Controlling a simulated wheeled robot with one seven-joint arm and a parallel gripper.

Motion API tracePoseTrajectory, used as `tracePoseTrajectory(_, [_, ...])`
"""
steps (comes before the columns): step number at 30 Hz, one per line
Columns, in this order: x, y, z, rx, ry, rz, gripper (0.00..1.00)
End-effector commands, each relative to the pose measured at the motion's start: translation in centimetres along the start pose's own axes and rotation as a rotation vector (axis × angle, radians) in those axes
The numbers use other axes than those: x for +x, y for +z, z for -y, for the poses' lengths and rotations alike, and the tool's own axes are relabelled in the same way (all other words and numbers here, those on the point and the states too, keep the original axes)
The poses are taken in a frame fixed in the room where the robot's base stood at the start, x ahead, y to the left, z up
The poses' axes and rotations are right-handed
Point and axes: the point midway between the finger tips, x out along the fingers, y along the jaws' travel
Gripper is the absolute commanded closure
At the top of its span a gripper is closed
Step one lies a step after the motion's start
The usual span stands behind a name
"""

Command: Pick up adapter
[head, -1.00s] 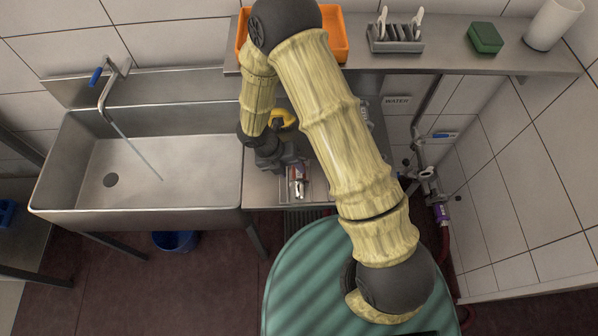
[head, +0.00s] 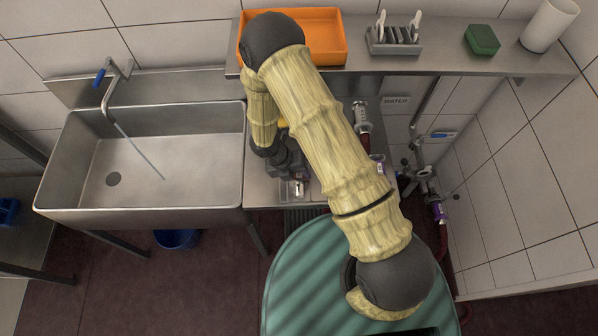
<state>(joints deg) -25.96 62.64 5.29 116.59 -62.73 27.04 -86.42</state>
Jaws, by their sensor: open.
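My gripper (head: 298,180) points down over a small tray (head: 284,194) on the steel counter beside the sink. My gripper is open; its fingertips are small and partly hidden by its own dark body. A small light metallic piece shows between or just below the fingers in the tray, possibly the adapter, but I cannot tell its shape or whether the fingers touch it. A silvery fitting (head: 362,118) stands on the counter to the right of my arm. My arm hides much of the counter between them.
A steel sink (head: 72,190) with a tap lies left. A shelf (head: 455,63) above holds an orange bin (head: 322,24), a grey rack (head: 394,42), a green block (head: 481,40) and a white roll (head: 550,24). Pipes and a blue-handled valve (head: 443,135) are at the right.

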Motion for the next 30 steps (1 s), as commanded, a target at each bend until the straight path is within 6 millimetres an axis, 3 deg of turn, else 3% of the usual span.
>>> tracePoseTrajectory(12, [-0.03, 0.02, 0.01, 0.001, 0.000, 0.000, 0.56])
tracePoseTrajectory(18, [-0.04, 0.03, 0.02, 0.001, 0.000, 0.000, 0.93])
tracePoseTrajectory(30, [-0.83, 0.13, 0.34, 0.003, 0.000, 0.002, 0.93])
